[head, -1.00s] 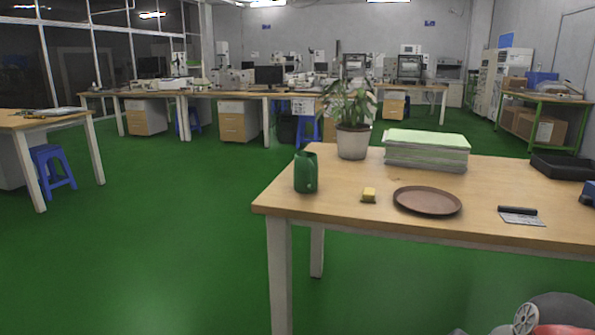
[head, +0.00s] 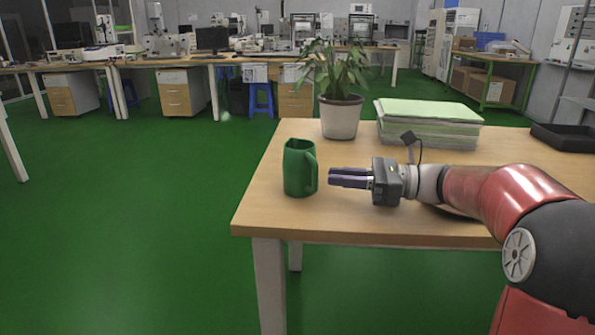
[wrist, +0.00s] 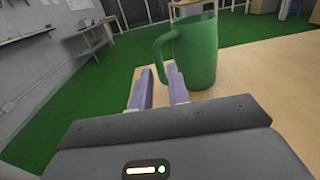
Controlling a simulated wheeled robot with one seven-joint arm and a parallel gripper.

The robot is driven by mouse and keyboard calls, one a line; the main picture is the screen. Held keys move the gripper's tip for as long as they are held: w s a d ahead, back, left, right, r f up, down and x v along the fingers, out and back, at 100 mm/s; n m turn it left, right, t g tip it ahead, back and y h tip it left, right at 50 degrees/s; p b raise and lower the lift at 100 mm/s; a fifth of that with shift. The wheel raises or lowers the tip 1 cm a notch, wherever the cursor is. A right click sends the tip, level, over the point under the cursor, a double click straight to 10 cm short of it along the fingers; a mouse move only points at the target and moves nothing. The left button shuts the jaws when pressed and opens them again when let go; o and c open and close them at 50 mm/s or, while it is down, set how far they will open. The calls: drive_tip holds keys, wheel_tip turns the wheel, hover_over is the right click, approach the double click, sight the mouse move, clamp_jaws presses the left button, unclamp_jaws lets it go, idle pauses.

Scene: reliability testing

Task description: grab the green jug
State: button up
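The green jug (head: 298,168) stands upright near the left end of the wooden table (head: 262,205), its handle on the right side towards my gripper. My gripper (head: 331,178) is just right of the jug, pointing left at the handle, and a small gap shows between them in the head view. In the wrist view the jug (wrist: 197,50) stands beyond the fingers, with its handle at its left.
A potted plant (head: 341,115) stands behind the jug, and a stack of papers or folders (head: 428,130) lies to its right. A black tray (head: 565,138) is at the far right. The table's left edge is close to the jug.

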sight(315, 171)
drive_tip(key=a, duration=0.5)
drive_tip(key=shift+w+a, duration=0.25)
clamp_jaws()
drive_tip(key=shift+r, duration=0.1)
